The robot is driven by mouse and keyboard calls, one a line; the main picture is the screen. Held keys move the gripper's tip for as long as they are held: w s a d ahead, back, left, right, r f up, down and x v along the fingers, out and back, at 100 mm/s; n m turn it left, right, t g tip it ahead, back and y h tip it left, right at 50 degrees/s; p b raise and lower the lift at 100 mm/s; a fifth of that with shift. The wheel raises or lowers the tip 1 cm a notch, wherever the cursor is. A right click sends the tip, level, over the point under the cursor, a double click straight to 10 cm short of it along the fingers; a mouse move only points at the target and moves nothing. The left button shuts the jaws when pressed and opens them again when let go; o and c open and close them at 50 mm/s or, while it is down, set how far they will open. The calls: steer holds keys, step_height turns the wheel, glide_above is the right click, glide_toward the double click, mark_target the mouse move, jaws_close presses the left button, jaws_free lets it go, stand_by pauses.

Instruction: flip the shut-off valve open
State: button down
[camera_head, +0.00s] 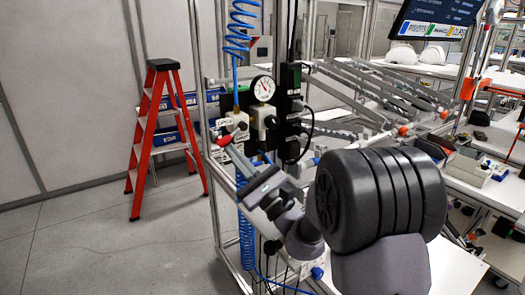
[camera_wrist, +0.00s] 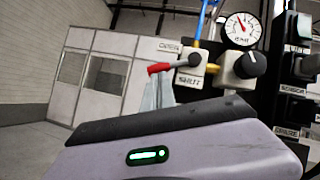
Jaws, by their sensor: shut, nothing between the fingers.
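The shut-off valve is a pale block (camera_wrist: 190,72) marked SHUT, with a grey lever arm ending in a red grip (camera_wrist: 159,68). The lever points left and slightly down from its pivot. A label above it appears to read OPEN.
A pressure gauge (camera_wrist: 243,28) and a black knob (camera_wrist: 250,65) are close right of the valve. A blue coiled hose (camera_head: 238,32) hangs above it. A red stepladder (camera_head: 160,130) stands behind left. Open floor lies at left.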

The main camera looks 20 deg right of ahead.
steer(key=m+t+h, duration=0.1)
steer(key=m, duration=0.1)
steer(key=a+r+m+t+h+p, duration=0.1)
steer(key=m, duration=0.1)
steer(key=m+h, duration=0.2)
steer(key=shift+s+a+r+m+t+p, duration=0.25)
steer(key=shift+a+r+m+t+p, duration=0.05)
steer(key=shift+r+t, duration=0.1)
steer(key=shift+a+r, duration=0.1)
steer(key=shift+r, duration=0.1)
steer(key=shift+a+p, duration=0.1)
steer(key=shift+p, duration=0.25)
steer(key=shift+r, duration=0.1)
